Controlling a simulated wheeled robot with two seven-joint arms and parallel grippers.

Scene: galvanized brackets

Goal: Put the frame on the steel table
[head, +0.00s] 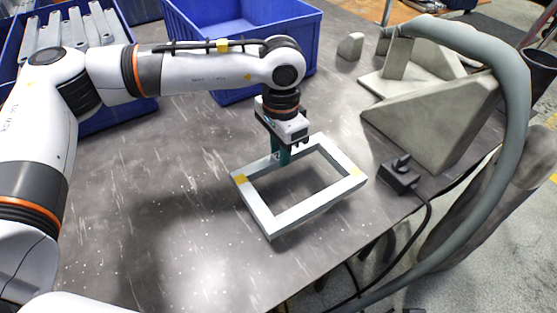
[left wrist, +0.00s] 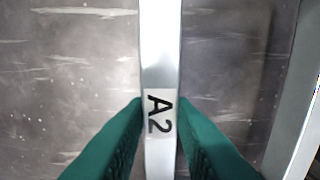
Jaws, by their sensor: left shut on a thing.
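The frame (head: 294,217) is a light grey rectangular metal frame with yellow patches at two corners. It is at the middle of the dark grey steel table (head: 140,215) in the head view. My left gripper (head: 283,160) points down at the frame's far left bar, with its green fingers on either side. In the left wrist view, the green fingers (left wrist: 160,125) are shut on a bar of the frame (left wrist: 161,45) that bears the label "A2". I cannot tell whether the frame touches the table or is held slightly above it. My right gripper is not in view.
A blue bin (head: 305,45) stands at the back, and another blue bin (head: 88,125) with several grey brackets is at the back left. Grey angled blocks (head: 425,125), a small black device (head: 399,176) with a cable and a thick grey hose (head: 518,120) are at the right.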

